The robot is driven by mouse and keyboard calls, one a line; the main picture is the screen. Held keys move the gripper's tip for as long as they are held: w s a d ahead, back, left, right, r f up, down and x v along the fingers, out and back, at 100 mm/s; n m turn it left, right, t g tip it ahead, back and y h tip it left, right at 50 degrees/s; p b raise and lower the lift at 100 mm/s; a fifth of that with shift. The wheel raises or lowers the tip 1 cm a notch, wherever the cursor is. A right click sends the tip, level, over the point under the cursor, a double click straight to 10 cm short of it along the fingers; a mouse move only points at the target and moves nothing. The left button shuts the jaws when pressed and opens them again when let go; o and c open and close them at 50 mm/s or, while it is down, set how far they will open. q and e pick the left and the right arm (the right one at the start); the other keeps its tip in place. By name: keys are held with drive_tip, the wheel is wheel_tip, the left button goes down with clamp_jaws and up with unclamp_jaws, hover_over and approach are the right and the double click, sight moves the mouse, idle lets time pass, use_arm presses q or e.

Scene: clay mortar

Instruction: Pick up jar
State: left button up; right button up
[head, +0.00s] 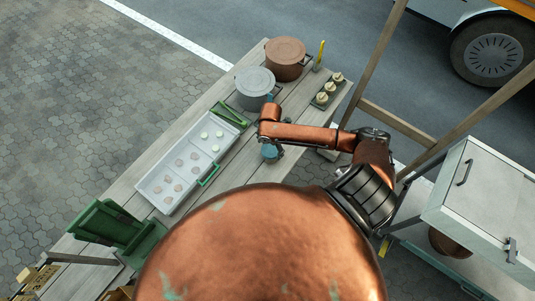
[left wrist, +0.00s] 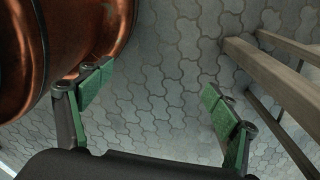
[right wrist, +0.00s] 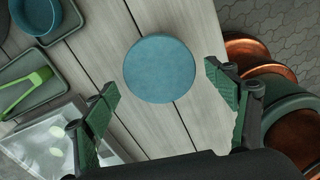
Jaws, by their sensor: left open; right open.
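A round blue jar (right wrist: 160,70) stands on the plank table, seen from above in the right wrist view as a flat blue disc. In the head view the jar (head: 269,152) shows partly beneath my right arm. My right gripper (right wrist: 160,79) is open and empty, with its green-padded fingers on either side of the jar in the picture, apart from it. In the head view the right gripper is mostly hidden by its arm. My left gripper (left wrist: 157,78) is open and empty over paving, away from the table; the head view does not show it.
A white tray (head: 156,184) with pale round pieces lies left of the jar, beside green tongs (right wrist: 28,91). A grey pot (head: 254,84) and a brown pot (head: 286,55) stand farther back. A green board (head: 326,94) holds small pale pieces. Wooden posts (head: 398,118) stand right of the table.

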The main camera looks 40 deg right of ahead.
drive_tip(key=shift+f, duration=0.45)
drive_tip(key=shift+w+f, duration=0.1)
drive_tip(key=shift+f, duration=0.7)
wheel_tip(320, 180, down, 6)
drive_tip(key=shift+d+r+p, duration=0.15)
drive_tip(key=shift+p, duration=0.2)
use_arm(q)
drive_tip(key=shift+w+r, duration=0.2)
drive_tip(key=shift+w, duration=0.55)
use_arm(e)
drive_tip(key=shift+c, duration=0.3)
drive_tip(key=c, duration=1.4)
